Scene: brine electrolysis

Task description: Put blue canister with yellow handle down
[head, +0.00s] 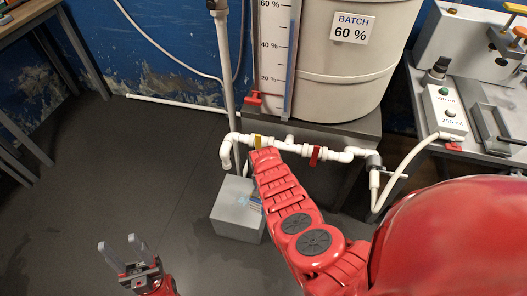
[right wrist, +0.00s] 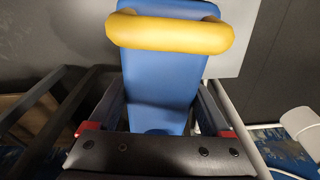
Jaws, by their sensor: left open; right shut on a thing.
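The blue canister (right wrist: 160,75) fills the middle of the right wrist view, with its thick yellow handle (right wrist: 170,33) across the top. My right gripper (right wrist: 162,95) is shut on the canister, one finger on each side of the blue body. In the head view my red right arm reaches over the grey box on the floor and hides the right gripper and nearly all of the canister. Whether the canister touches anything below cannot be told. My left gripper (head: 118,243) is open and empty above the dark floor at the lower left.
A grey box (head: 236,222) stands on the floor under white pipes (head: 289,146) with a yellow and a red valve. A large batch tank (head: 345,85) stands behind. A control bench is at right, a table (head: 18,20) at upper left. The left floor is clear.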

